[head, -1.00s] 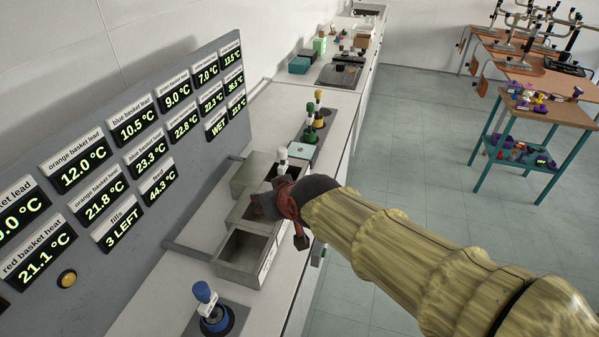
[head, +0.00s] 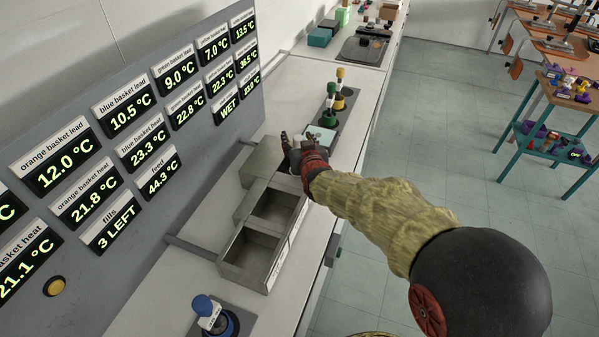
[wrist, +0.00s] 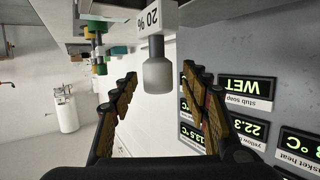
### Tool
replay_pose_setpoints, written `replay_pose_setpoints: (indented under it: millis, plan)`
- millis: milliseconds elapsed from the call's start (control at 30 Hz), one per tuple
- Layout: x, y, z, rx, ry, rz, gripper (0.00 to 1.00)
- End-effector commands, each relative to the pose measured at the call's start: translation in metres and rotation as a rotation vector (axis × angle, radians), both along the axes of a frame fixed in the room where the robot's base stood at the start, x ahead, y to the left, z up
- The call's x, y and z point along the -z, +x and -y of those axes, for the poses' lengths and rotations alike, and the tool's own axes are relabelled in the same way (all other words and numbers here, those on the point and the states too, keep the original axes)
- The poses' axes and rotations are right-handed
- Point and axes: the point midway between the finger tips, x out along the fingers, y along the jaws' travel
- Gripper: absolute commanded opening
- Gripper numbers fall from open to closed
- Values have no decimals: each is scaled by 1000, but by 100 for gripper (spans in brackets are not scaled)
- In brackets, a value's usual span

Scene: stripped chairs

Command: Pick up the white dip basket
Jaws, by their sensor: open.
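My gripper (wrist: 159,78) is open, with a finger on each side of the knob and gaps between. In the head view my gripper (head: 291,143) is over the far end of a row of metal tanks (head: 246,262), and it hides the white basket there.
A blue-topped basket (head: 207,312) stands nearest on the counter. Green and yellow ones (head: 333,103) stand beyond my gripper. A grey panel of temperature displays (head: 120,140) rises along the left. The floor (head: 430,130) at right is clear up to a teal cart (head: 545,140).

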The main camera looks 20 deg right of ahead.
Motion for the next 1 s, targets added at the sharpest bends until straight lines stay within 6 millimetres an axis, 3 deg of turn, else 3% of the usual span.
replay_pose_setpoints:
  millis: [300,633,1000]
  plan:
    - [14,38,4,0,0,-2,46]
    - [14,44,4,0,0,-2,46]
    - [14,43,4,0,0,-2,25]
